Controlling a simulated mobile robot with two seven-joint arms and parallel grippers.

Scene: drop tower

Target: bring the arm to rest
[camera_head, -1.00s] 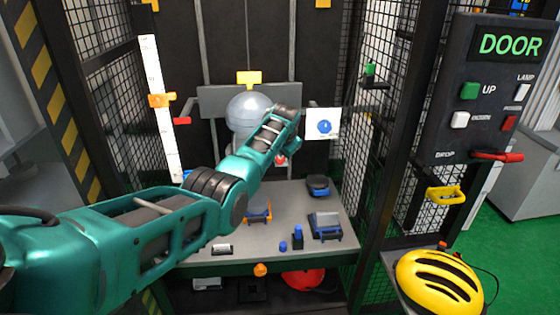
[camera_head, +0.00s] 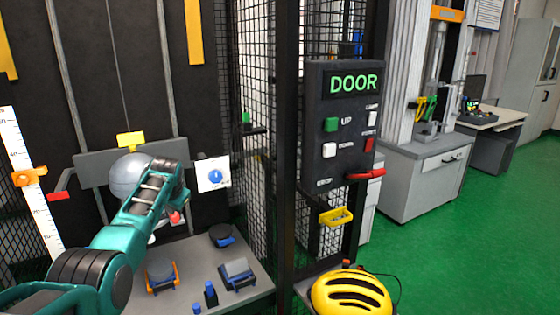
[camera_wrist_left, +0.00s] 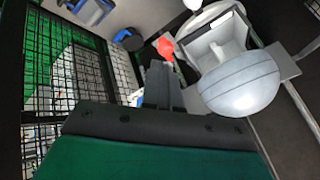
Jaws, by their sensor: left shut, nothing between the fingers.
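My left arm comes in from the lower left in the head view, and its teal wrist is in front of a grey ball (camera_head: 124,178). My left gripper (camera_head: 178,203) is beyond the wrist and mostly hidden in that view. In the left wrist view my left gripper (camera_wrist_left: 160,68) shows dark fingers that are shut and empty. A small red piece (camera_wrist_left: 165,46) is just beyond the fingertips; I cannot tell if they touch it. The grey ball (camera_wrist_left: 240,84) is right of the fingers there. My right gripper is in neither view.
A grey table (camera_head: 252,297) below the arm bears several small devices. A black mesh frame (camera_head: 288,150) stands right of it. The DOOR panel (camera_head: 340,165) and a yellow helmet (camera_head: 350,294) are farther right. Open green floor (camera_head: 470,240) is at the right.

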